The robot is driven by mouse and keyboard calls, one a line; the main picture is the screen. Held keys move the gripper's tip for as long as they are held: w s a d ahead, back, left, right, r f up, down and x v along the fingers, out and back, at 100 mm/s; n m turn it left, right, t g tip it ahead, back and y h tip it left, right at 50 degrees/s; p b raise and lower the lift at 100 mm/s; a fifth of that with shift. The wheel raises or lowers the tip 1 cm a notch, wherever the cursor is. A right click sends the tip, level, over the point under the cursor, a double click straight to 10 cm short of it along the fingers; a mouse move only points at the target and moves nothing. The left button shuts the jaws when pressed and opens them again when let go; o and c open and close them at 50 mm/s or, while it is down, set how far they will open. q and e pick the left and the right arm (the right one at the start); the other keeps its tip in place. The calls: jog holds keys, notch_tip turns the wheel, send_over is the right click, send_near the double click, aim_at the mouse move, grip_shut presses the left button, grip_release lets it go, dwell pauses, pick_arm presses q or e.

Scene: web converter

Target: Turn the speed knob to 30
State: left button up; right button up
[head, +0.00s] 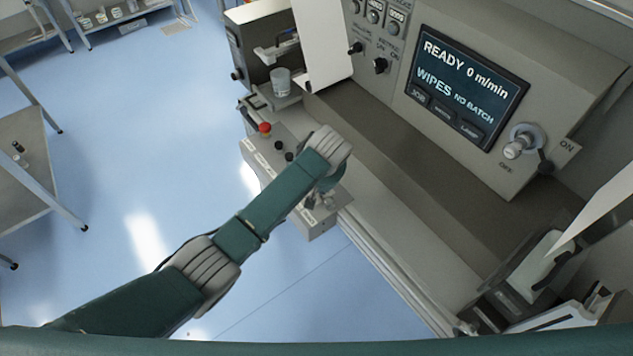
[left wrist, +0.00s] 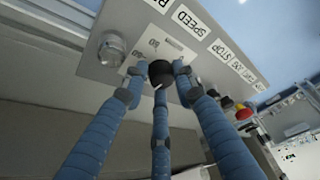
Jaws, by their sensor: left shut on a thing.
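The speed knob (left wrist: 160,72) is a black round knob on a grey control panel, under a SPEED label (left wrist: 187,18) in the left wrist view. The blue fingers of my left gripper (left wrist: 158,76) are closed around it. A printed dial plate shows partly behind the fingers; the number at the pointer cannot be read. In the head view my left arm reaches over the control box (head: 320,228) and hides most of the knob and gripper (head: 326,192). The screen (head: 467,87) reads READY, 0 m/min, WIPES, NO BATCH. My right gripper is not in view.
A silver round part (left wrist: 112,47) sits beside the knob on the panel. A red button (head: 264,128) and black buttons (head: 280,145) lie at the box's other end. A main ON/OFF switch (head: 518,146) is right of the screen. Open blue floor lies left.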

pick_arm(q)
jog(key=shift+w+r, duration=0.4)
jog(key=o, duration=1)
jog(key=shift+a, duration=0.1)
jog(key=shift+o, duration=0.5)
jog(key=shift+f, duration=0.25)
jog(key=shift+s, duration=0.1)
jog(key=shift+s+r, duration=0.15)
jog(key=shift+r, duration=0.15)
jog(key=a+v, duration=0.1)
jog(key=v, duration=1)
jog(key=shift+d, duration=0.5)
jog(key=shift+s+r, duration=0.1)
jog(key=shift+s, duration=0.05)
